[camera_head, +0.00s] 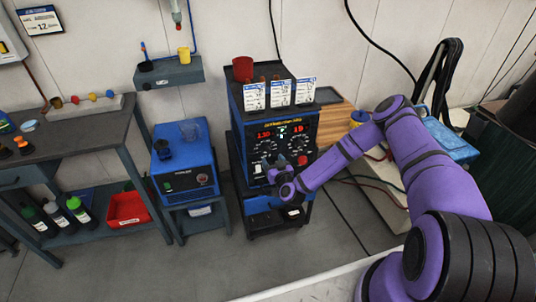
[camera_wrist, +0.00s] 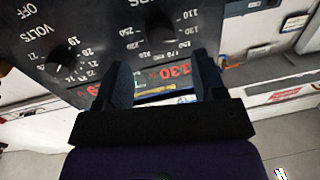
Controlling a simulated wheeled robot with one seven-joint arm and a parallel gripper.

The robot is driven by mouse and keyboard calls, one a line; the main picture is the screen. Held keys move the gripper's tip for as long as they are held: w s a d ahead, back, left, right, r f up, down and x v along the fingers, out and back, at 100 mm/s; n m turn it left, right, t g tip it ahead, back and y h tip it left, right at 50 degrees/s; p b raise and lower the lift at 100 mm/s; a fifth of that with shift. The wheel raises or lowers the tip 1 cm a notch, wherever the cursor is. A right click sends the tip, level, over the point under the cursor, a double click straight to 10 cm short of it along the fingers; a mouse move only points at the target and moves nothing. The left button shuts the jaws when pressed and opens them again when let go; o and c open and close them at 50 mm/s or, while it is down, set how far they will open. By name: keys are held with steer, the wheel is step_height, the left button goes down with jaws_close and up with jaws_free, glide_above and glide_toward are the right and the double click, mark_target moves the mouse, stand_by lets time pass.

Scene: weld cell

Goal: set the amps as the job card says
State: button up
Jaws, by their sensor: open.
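The blue welding machine (camera_head: 237,128) stands against the wall with a black front panel. Its left red readout (camera_head: 264,135) appears to show 130, and this readout also shows upside down in the wrist view (camera_wrist: 172,71). Three white cards (camera_head: 280,93) stand at the machine's top front; their writing is too small to read. In the wrist view, a dark amps knob (camera_wrist: 158,25) sits in a ring of numbers, beyond my fingertips. The volts knob (camera_wrist: 55,58) is to its left. My gripper (camera_wrist: 163,72) is open and empty, close to the panel; contact is not visible.
A red cup (camera_head: 242,68) stands on the machine. A smaller blue unit (camera_head: 183,180) sits on a stand to its left, beside a workbench (camera_head: 85,138). A red bin (camera_head: 127,208) and bottles are under the bench. Cables lie on the floor at right.

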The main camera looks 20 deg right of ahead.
mark_target(268, 152)
steer(key=shift+w+a, duration=0.15)
steer(key=shift+w, duration=1.2)
steer(key=shift+w+a, duration=0.1)
steer(key=shift+w, duration=1.25)
steer(key=shift+c, duration=0.3)
steer(key=c, duration=0.9)
